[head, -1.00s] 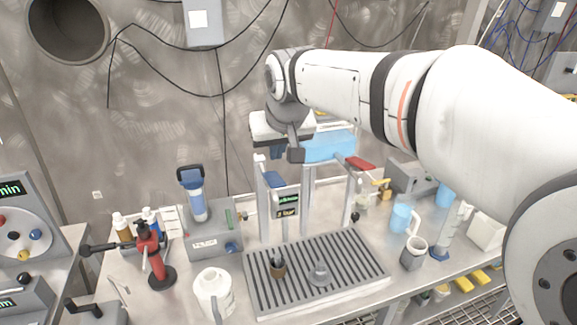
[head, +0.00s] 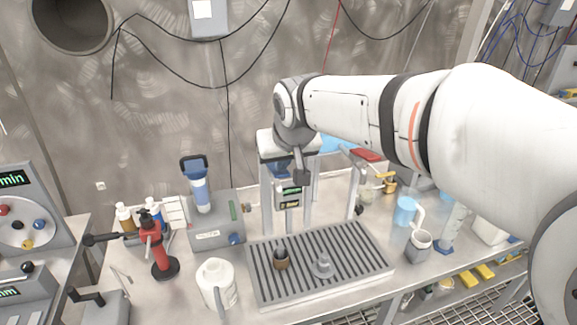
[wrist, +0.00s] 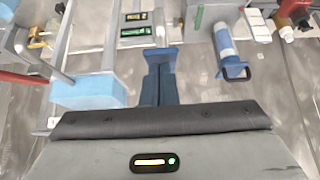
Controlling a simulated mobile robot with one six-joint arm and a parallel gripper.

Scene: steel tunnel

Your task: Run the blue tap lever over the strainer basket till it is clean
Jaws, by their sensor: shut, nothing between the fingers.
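The blue tap lever (wrist: 163,55) sits on a metal tap frame (head: 265,205) above the slatted drain tray (head: 375,262). My gripper (wrist: 158,72) is shut and empty, its two dark blue fingers side by side with their tips at the lever. Whether they touch it I cannot tell. In the head view my wrist partly hides the lever (head: 279,171). On the tray stand a small brown cup (head: 282,262) with something dark in it and a grey round piece with a knob (head: 322,267). I cannot tell which is the strainer basket. No water stream is visible.
A red lever (head: 367,154) and a light blue tank (wrist: 88,93) lie right of the blue lever in the head view. A white jug (head: 216,284), a red clamp stand (head: 160,250) and a blue-handled filter (head: 200,188) stand left. Mugs stand right of the tray.

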